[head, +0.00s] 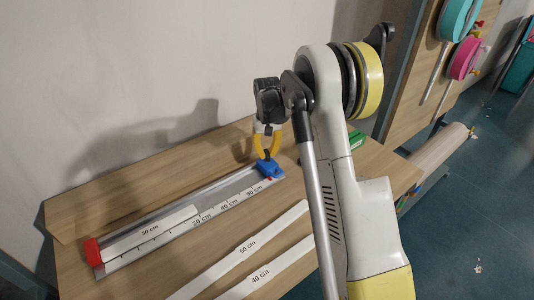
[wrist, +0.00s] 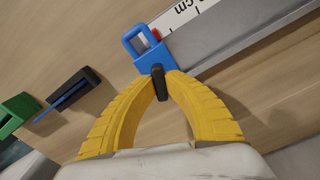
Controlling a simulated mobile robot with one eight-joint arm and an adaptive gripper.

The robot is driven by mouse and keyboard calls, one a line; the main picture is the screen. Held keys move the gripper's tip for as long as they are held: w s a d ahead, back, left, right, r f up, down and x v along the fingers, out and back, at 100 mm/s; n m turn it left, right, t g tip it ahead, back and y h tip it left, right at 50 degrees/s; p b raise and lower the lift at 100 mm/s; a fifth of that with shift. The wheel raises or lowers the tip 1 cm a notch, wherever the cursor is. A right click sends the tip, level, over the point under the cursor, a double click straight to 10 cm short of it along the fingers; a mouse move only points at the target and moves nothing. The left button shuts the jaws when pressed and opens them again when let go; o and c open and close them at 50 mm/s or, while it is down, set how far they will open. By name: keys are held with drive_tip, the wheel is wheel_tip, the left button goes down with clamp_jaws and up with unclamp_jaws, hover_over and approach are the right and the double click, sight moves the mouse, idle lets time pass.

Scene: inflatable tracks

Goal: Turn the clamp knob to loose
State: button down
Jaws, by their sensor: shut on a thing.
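A blue clamp (head: 268,169) sits at the right end of a silver measuring rail (head: 160,232), just past the 50 cm mark. In the wrist view the clamp (wrist: 147,58) shows a square blue loop and a small black knob (wrist: 159,87). My gripper (head: 267,151) comes down on the clamp from above. Its yellow fingertips (wrist: 161,76) are closed around the black knob, one on each side. The knob is partly covered by the fingertips, and its turn angle cannot be told. A red end stop (head: 92,251) is at the rail's left end.
A green block (wrist: 17,114) and a black-and-blue piece (wrist: 72,95) lie beyond the clamp. A wall stands behind the bench.

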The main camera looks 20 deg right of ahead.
sight(267, 153)
drive_tip(key=c, duration=1.4)
unclamp_jaws()
wheel_tip(267, 153, up, 12)
